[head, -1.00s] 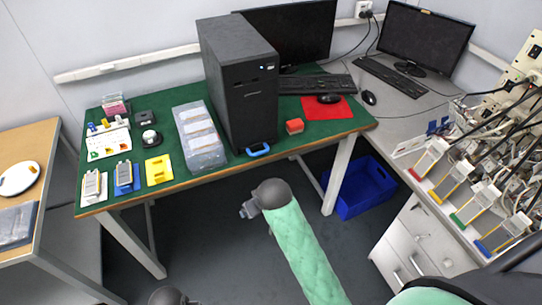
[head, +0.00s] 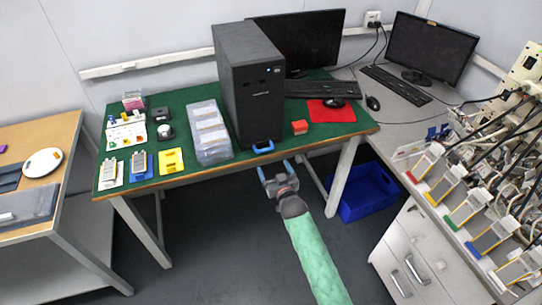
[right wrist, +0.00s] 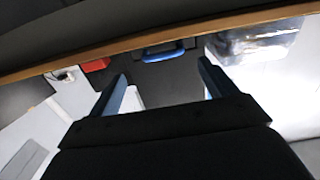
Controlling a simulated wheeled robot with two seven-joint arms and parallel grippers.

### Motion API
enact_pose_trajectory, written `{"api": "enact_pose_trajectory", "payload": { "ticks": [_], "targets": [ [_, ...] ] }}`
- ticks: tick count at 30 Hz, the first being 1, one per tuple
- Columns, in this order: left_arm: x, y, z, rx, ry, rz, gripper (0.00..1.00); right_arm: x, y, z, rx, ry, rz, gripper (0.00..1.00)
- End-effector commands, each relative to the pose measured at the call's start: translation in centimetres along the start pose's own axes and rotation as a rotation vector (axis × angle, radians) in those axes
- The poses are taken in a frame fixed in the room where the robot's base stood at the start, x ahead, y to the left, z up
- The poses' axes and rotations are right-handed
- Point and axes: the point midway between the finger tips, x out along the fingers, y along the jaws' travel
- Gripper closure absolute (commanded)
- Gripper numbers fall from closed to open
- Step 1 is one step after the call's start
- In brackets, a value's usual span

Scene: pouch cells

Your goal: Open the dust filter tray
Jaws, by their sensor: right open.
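The black computer tower (head: 252,95) stands on the green-topped table. The dust filter tray shows as a blue handle (head: 263,147) at the tower's bottom front, at the table's front edge. My right gripper (head: 274,167) is open and empty, just in front of and below the handle, apart from it. In the right wrist view, the blue handle (right wrist: 163,50) lies beyond and roughly between the spread fingertips (right wrist: 162,76). The tray body is hidden inside the tower. My left gripper is not in view.
A clear box (head: 210,132) stands left of the tower. A red block (head: 299,127) sits right of the handle and also shows in the right wrist view (right wrist: 96,64). The wooden table edge (head: 330,137) runs close to my gripper. A blue crate (head: 362,192) is on the floor.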

Motion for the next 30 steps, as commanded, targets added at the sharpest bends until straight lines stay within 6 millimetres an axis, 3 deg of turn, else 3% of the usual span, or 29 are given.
{"api": "enact_pose_trajectory", "payload": {
  "ticks": [7,21,30],
  "targets": [
    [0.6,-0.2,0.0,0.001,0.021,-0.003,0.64,1.1,0.0,-0.9,0.007,0.035,-0.002,0.16],
    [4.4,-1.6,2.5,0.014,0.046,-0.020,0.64,7.0,0.0,-1.1,0.006,0.034,-0.002,0.16],
    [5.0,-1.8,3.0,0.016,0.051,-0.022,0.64,7.8,0.0,-0.9,0.006,0.033,-0.002,0.16]
  ]
}}
